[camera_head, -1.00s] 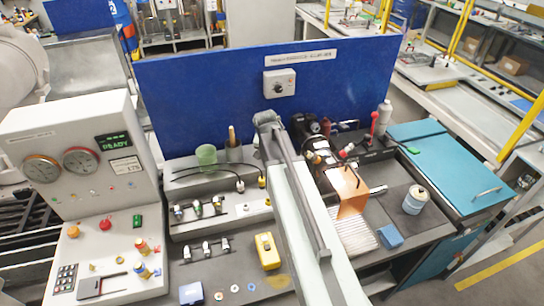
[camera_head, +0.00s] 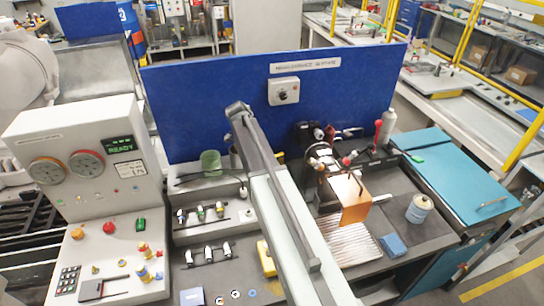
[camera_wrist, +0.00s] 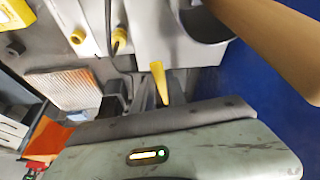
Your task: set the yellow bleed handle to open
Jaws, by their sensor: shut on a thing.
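The yellow handle (camera_wrist: 160,84) shows in the wrist view as a narrow tapered lever just beyond my gripper body. My gripper (camera_wrist: 158,92) is shut on it, with dark jaw parts on both sides. In the head view my arm's end stands over the grey bench in front of the blue panel. The arm hides the jaws and the handle there. I cannot read the handle's open or closed position.
A green cup (camera_head: 210,163) stands left of my arm, and a thick brown rod (camera_wrist: 265,40) is close by in the wrist view. A yellow box (camera_head: 266,258) lies partly behind my arm. The blue panel (camera_head: 215,95) rises behind the bench.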

